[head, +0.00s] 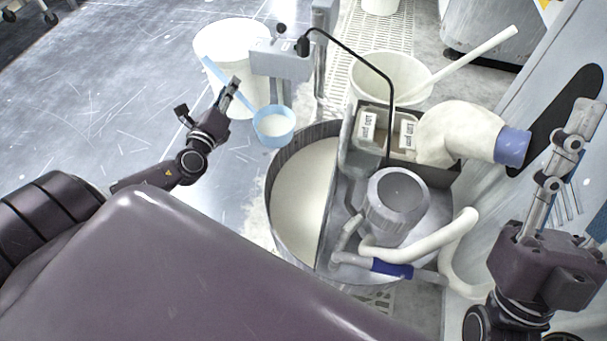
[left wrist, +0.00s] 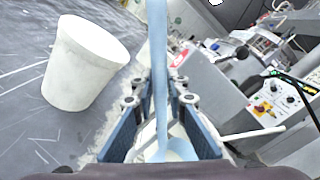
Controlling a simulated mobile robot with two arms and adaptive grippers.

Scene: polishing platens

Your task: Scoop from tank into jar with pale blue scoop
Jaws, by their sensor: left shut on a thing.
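The pale blue scoop (head: 276,139) hangs beside the left rim of the tank, with whitish liquid in its cup. Its long handle also shows in the left wrist view (left wrist: 157,50), running between the fingers. My left gripper (head: 232,92) is shut on the handle; it also shows in the left wrist view (left wrist: 160,115). The round metal tank (head: 283,225) holds pale, milky liquid in its left half. A white tub-shaped vessel (head: 225,85), perhaps the jar, stands behind the scoop; it also shows in the left wrist view (left wrist: 75,75). My right gripper (head: 572,150) is empty at the far right; its opening is unclear.
A grey motor (head: 397,203), white pipes (head: 415,243) and a cream bent duct (head: 455,130) crowd the tank's right side. A cream bucket (head: 372,75) with a white rod stands behind. A grey box on a post (head: 280,62) with a black cable stands near the scoop.

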